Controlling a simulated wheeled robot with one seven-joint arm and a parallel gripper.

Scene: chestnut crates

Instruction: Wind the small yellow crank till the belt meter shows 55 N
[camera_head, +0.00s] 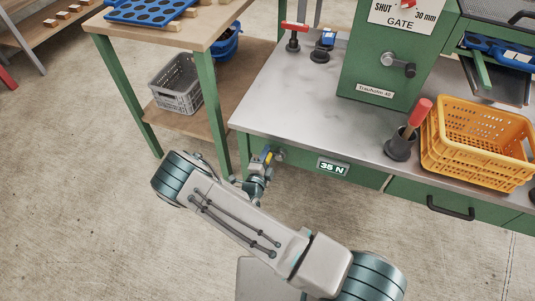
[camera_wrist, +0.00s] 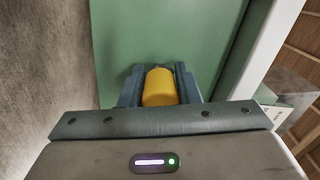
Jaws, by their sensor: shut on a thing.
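The small yellow crank (camera_head: 268,158) sits on the green front face of the bench, left of the belt meter (camera_head: 333,168). The meter reads 35 N. My gripper (camera_head: 262,164) is at the crank, with my arm reaching up to it from below. In the wrist view the crank's yellow knob (camera_wrist: 160,87) stands between the two dark fingers of my gripper (camera_wrist: 160,92), which are shut on it. The crank's arm is mostly hidden behind the knob and my gripper.
The grey bench top (camera_head: 300,105) is above the crank. A yellow crate (camera_head: 478,165) and a dark cup (camera_head: 400,147) with a red-handled tool stand on it to the right. A drawer handle (camera_head: 450,208) juts out at right. A wooden table's green leg (camera_head: 213,115) stands to the left.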

